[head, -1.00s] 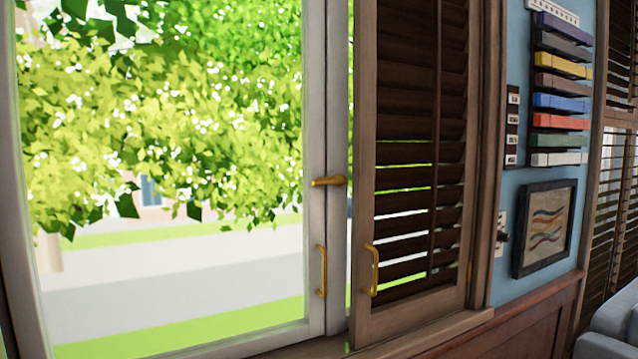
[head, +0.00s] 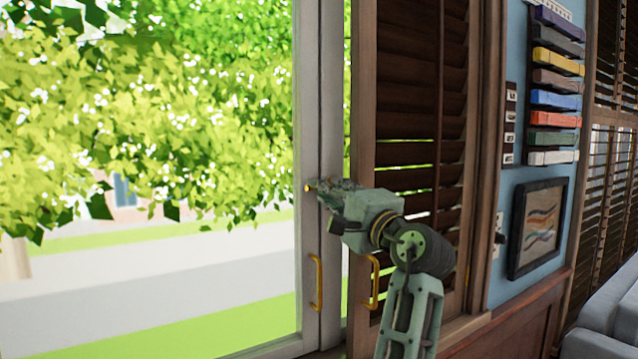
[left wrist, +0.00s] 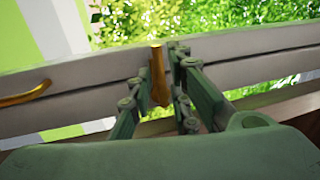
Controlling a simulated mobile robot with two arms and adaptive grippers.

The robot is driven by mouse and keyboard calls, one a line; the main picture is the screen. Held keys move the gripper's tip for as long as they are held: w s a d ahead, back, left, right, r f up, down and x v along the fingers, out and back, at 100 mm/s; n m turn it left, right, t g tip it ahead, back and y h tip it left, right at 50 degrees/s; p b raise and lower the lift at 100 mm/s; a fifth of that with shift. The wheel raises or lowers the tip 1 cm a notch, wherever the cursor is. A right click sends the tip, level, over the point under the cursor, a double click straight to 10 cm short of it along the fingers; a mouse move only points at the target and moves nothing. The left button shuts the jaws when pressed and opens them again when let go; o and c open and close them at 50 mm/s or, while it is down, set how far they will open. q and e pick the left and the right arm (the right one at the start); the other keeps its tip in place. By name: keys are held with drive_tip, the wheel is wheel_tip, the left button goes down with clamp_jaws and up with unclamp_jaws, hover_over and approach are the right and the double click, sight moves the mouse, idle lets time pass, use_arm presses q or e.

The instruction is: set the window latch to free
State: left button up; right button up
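The window latch is a small gold lever on the white window frame. In the head view only its tip (head: 309,188) shows, left of my left gripper (head: 326,190), which hides the rest. In the left wrist view the latch (left wrist: 158,76) stands between the spread fingers of my left gripper (left wrist: 155,92). The fingers are open with gaps beside the latch; I cannot tell whether either one touches it. Before my gripper covered it, the lever lay about level across the frame. My right gripper is not in view.
A gold window handle (head: 316,283) is below the latch; it also shows in the left wrist view (left wrist: 24,93). A brown louvred shutter (head: 420,130) with its own gold handle (head: 373,282) stands just right. A framed picture (head: 538,228) hangs farther right.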

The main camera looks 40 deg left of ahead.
use_arm(q)
drive_tip(key=shift+p+x, duration=0.45)
drive_tip(key=shift+x, duration=1.5)
drive_tip(key=shift+f, duration=0.1)
clamp_jaws()
